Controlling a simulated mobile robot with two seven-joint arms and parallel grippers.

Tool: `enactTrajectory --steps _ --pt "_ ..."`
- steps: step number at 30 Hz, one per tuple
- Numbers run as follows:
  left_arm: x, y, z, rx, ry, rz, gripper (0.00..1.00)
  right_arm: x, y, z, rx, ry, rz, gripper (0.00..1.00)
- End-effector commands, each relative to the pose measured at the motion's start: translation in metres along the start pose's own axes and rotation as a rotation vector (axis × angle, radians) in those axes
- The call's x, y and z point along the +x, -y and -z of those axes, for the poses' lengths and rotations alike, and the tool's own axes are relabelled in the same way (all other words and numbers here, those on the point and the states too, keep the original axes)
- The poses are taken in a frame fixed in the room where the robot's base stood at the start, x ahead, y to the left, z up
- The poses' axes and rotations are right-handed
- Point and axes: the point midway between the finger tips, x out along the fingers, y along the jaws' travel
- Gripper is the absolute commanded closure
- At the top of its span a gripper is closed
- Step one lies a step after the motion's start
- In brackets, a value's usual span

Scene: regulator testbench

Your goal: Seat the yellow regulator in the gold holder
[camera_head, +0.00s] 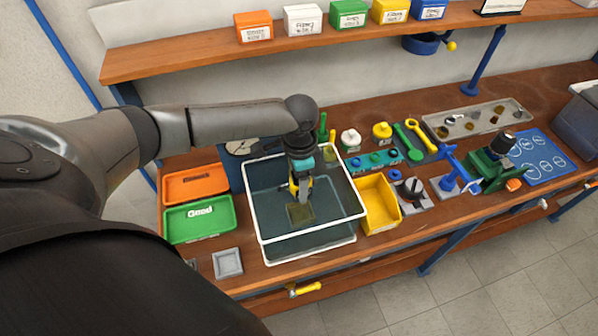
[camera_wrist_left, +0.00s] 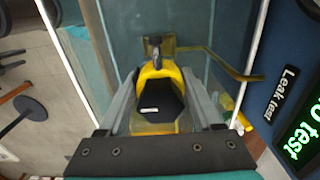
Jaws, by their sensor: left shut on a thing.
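The yellow regulator, with a black faceted knob and a dark stem, is between my left gripper's fingers in the left wrist view (camera_wrist_left: 162,98). My left gripper (camera_head: 301,196) is shut on it and points down into the glass-walled tank (camera_head: 338,242). The gold holder (camera_head: 300,214) is a small square gold piece low in the tank, under the gripper. Gold plate parts and a bent gold rod (camera_wrist_left: 228,64) show around the regulator in the wrist view. I cannot tell whether the regulator touches the holder. My right gripper is not in view.
Orange (camera_head: 195,185) and green (camera_head: 199,219) trays lie left of the tank, a yellow bin (camera_head: 379,204) right of it. A grey square dish (camera_head: 228,263) lies in front. Another yellow-topped part (camera_head: 382,131) stands behind. The tank's white rim surrounds the gripper.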

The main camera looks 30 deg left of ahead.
Motion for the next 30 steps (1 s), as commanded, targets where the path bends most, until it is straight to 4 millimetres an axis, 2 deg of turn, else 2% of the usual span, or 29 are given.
enactTrajectory --steps 30 --pt "0.009 0.001 0.001 0.001 -0.003 0.001 1.00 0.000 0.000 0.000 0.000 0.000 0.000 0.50"
